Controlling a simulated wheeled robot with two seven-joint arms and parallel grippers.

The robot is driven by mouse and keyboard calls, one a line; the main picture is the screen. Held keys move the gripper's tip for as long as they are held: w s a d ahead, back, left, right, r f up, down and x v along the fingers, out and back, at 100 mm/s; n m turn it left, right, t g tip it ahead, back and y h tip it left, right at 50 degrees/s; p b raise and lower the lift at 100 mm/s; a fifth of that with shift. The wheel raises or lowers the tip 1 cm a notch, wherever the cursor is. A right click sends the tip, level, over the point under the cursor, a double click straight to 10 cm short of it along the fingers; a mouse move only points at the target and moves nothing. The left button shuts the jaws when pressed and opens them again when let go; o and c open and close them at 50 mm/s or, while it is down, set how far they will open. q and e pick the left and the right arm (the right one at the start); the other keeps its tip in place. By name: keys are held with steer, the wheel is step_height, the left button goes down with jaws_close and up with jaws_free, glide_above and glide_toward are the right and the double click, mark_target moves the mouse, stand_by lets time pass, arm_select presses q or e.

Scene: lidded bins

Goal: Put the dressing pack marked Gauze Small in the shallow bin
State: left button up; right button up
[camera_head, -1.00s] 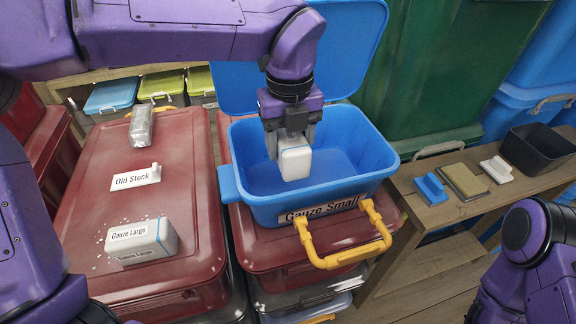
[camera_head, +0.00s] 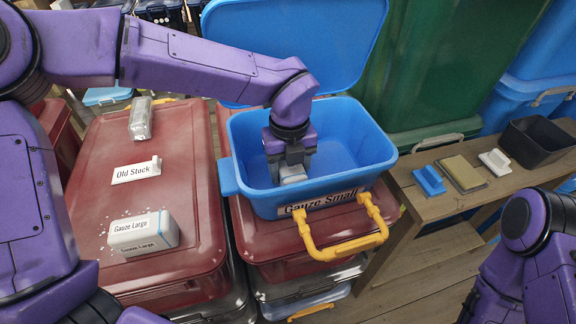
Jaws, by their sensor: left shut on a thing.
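The blue bin (camera_head: 268,202) stands with its lid open on a dark red lidded bin, and its front label reads Gauze Small. My left gripper (camera_head: 291,172) points down inside the blue bin and is shut on a white pack (camera_head: 293,179). Only the pack's top shows, between the fingers and the bin's front wall; I cannot read any marking on it, nor tell whether it touches the floor. A white pack marked Gauze Large (camera_head: 142,234) lies on the left red lid. My right arm shows at the lower right, but its gripper is not in view.
An Old Stock sign (camera_head: 136,171) and a clear grey pack (camera_head: 141,118) are on the left red lid (camera_head: 185,190). The wooden bench (camera_head: 440,208) at right holds a blue block, a tan block, a white block and a black open box (camera_head: 537,150).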

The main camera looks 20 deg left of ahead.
arm_select(q)
steer(key=shift+f, duration=0.4)
steer(key=o, duration=1.1)
steer(key=shift+r, duration=0.15)
step_height(320, 180, up, 13)
steer(key=shift+r, duration=0.1)
